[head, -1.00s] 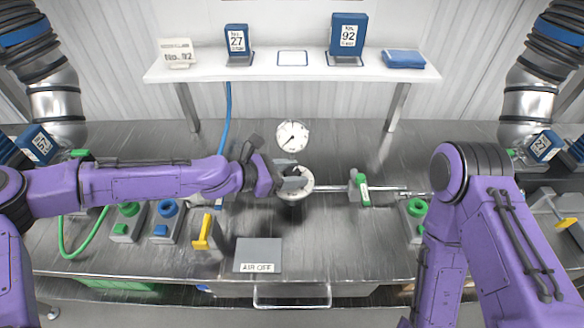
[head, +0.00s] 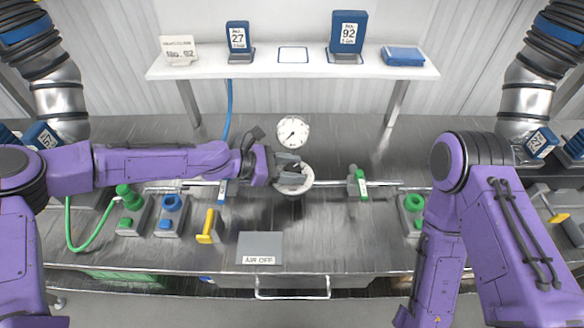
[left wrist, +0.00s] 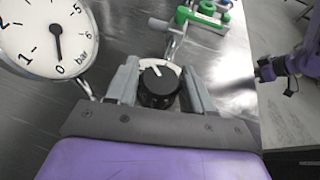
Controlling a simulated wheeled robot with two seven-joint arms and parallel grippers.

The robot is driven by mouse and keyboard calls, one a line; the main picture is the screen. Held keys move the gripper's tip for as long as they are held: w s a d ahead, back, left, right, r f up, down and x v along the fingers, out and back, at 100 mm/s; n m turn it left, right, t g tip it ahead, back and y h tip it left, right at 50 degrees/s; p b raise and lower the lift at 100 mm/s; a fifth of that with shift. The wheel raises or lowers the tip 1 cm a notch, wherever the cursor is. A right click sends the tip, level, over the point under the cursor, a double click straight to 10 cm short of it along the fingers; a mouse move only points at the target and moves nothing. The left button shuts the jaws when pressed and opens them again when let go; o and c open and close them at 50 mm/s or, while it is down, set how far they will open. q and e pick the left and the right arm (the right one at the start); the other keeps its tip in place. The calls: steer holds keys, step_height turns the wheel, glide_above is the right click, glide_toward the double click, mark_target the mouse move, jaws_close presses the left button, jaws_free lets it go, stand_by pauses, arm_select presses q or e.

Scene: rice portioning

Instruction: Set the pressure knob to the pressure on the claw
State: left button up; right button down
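The pressure knob (left wrist: 158,88) is black with a white pointer line toward the upper left, over a white scale ring. In the head view the ring (head: 306,184) shows, with the knob mostly hidden by my fingers. My left gripper (head: 290,174) is at the knob. In the left wrist view its grey fingers (left wrist: 163,90) are apart, one on each side of the knob; I cannot tell if they touch it. The pressure gauge (left wrist: 48,38) has its needle near 0 bar; it also shows in the head view (head: 292,131). My right gripper is out of sight.
A white shelf (head: 270,70) holds a blue stand marked 27 (head: 238,40), one marked 92 (head: 347,36) and a white No. 92 sign (head: 179,50). A yellow lever (head: 207,226), green valve (head: 130,198) and AIR OFF plate (head: 260,246) are on the bench.

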arm_select(q)
steer(key=shift+o, duration=1.1)
steer(key=shift+a+r, duration=0.1)
steer(key=shift+a, duration=0.25)
steer(key=b+v, duration=0.1)
steer(key=v, duration=0.8)
steer(key=shift+a+r, duration=0.25)
steer(key=shift+a, duration=0.05)
steer(key=shift+s, duration=0.1)
